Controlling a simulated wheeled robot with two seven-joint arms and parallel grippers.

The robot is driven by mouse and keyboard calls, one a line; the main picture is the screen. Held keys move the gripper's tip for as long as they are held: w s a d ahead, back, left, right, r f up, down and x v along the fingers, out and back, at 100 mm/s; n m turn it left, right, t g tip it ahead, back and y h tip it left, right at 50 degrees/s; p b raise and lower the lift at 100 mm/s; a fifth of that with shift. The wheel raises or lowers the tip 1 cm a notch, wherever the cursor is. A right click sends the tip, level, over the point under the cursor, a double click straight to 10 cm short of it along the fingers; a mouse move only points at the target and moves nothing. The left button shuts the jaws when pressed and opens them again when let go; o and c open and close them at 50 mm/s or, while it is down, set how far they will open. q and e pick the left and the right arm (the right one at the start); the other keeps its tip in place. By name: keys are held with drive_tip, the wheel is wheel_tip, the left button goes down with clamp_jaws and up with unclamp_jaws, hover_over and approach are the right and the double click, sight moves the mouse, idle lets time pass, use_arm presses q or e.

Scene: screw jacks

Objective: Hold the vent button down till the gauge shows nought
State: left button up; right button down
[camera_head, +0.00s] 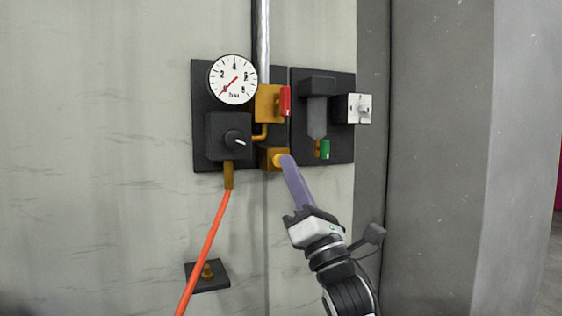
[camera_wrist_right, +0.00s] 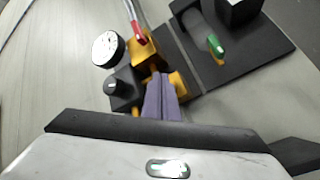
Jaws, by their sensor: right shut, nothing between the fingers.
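The round white gauge (camera_head: 233,80) sits at the upper left of the wall panel; its red needle points down-left, at or very near the nought end. It also shows in the right wrist view (camera_wrist_right: 108,48), too small to read. Below it, a brass block (camera_head: 268,158) carries a yellow round button (camera_head: 279,160), which I take for the vent button. My right gripper (camera_head: 287,160) is shut and empty, its long purple fingers reaching up to the button. The tips appear to touch it; how far it is pressed is hidden. My left gripper is not in view.
A black box with a knob (camera_head: 232,138) is left of the button, and a red lever (camera_head: 285,101) is above. A green-handled valve (camera_head: 324,149) and a white switch plate (camera_head: 360,108) are at right. An orange hose (camera_head: 208,245) hangs down-left.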

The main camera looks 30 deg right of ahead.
drive_tip(key=shift+s+a+p, duration=0.15)
drive_tip(key=shift+s+p, duration=0.15)
drive_tip(key=shift+s, duration=2.15)
drive_tip(key=shift+r, duration=0.1)
